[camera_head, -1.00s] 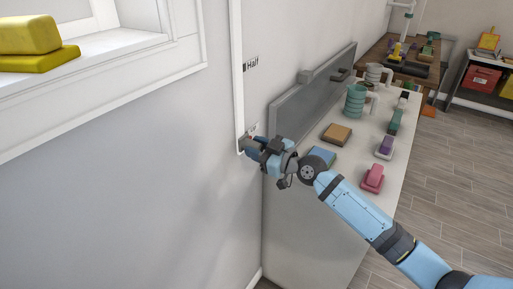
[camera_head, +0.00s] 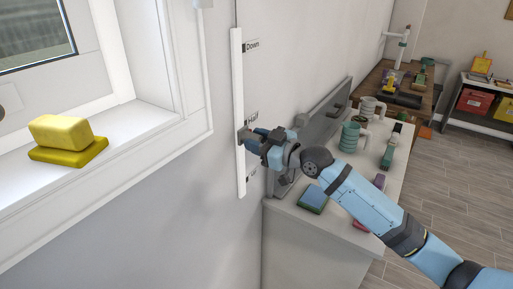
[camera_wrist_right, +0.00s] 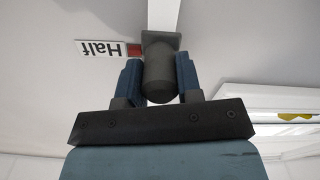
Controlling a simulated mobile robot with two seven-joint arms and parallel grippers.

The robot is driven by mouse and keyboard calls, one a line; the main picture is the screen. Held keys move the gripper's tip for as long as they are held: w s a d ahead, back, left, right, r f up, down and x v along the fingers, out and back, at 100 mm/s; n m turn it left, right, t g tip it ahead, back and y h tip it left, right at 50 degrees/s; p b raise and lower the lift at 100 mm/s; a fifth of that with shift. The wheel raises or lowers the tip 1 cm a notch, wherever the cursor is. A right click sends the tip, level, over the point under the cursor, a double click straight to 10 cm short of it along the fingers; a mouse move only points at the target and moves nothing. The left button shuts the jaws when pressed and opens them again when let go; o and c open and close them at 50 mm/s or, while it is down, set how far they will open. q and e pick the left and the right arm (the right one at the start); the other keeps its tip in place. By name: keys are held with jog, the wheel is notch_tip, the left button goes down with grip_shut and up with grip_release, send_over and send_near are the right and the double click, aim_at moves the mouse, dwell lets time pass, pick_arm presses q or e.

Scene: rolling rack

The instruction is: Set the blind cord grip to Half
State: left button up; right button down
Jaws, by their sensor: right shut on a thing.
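A white vertical track (camera_head: 240,75) runs down the wall, with a Down label (camera_head: 251,46) near its top, a Half label (camera_head: 252,117) in the middle and a lower label (camera_head: 251,179) too small to read. My right gripper (camera_head: 250,138) is at the track, a little below the Half label in the head view. In the right wrist view, my right gripper (camera_wrist_right: 159,80) is shut around the dark grey cord grip (camera_wrist_right: 159,72). Its square base (camera_wrist_right: 161,40) sits on the track, roughly level with the Half label (camera_wrist_right: 94,50) and its red mark. My left gripper is out of view.
A window sill (camera_head: 125,150) with a yellow sponge-like block (camera_head: 68,145) is to the left. Bare wall lies below the sill.

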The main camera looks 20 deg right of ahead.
jog(key=shift+r, duration=0.8)
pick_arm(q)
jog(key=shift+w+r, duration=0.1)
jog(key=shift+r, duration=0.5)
pick_arm(e)
jog(key=c, duration=0.8)
grip_release()
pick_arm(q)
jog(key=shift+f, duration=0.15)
pick_arm(e)
jog(key=shift+f, duration=0.1)
jog(key=shift+s+d, duration=0.15)
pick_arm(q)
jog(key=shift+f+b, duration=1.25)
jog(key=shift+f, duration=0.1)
pick_arm(e)
jog(key=shift+v, duration=6.75)
